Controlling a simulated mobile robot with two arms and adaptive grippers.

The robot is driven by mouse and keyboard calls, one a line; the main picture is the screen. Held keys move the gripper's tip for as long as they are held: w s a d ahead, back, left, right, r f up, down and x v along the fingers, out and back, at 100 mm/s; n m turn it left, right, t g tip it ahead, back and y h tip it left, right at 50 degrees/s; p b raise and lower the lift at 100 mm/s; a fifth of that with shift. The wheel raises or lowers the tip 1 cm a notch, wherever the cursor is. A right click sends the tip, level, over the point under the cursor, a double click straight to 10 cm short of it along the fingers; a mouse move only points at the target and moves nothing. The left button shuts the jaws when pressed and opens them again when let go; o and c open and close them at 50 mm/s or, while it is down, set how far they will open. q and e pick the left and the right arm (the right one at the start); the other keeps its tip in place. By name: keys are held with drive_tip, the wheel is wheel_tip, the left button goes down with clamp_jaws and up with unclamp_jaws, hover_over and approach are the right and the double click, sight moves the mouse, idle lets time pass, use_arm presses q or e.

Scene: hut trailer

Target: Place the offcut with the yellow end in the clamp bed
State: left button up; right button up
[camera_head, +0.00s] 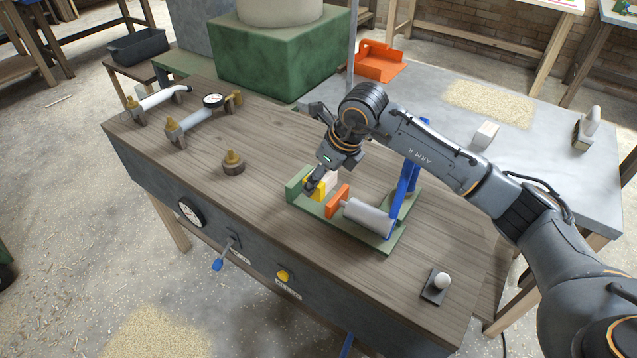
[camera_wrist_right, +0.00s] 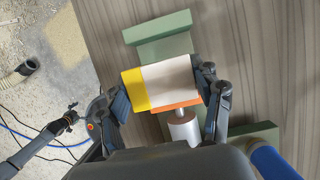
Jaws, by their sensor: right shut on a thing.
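The offcut with the yellow end (camera_wrist_right: 180,78) is a pale block with a yellow band (camera_wrist_right: 138,90) at its left in the right wrist view. My right gripper (camera_wrist_right: 163,88) is shut on it, one finger at the yellow end and one at the pale end. In the head view the offcut (camera_head: 320,187) is between the green end block (camera_head: 295,184) and the orange jaw (camera_head: 338,200) of the clamp bed (camera_head: 350,232). I cannot tell whether it rests on the bed or hangs just above it.
A brass-knobbed disc (camera_head: 233,163) and pipe fittings (camera_head: 205,118) sit to the left on the bench. A white-knobbed plate (camera_head: 437,285) lies at the front right.

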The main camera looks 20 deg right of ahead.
drive_tip(key=shift+w+f, duration=0.7)
drive_tip(key=shift+f, duration=0.05)
wheel_tip(320, 180, down, 2)
drive_tip(key=shift+s+f+p, duration=0.1)
drive_tip(key=shift+f+p, duration=0.05)
drive_tip(key=shift+p, duration=0.35)
drive_tip(key=shift+f, duration=0.35)
drive_tip(key=shift+f, duration=0.1)
drive_tip(key=o, duration=0.7)
drive_tip(key=shift+f, duration=0.1)
drive_tip(key=o, duration=0.4)
drive_tip(key=shift+o, duration=0.2)
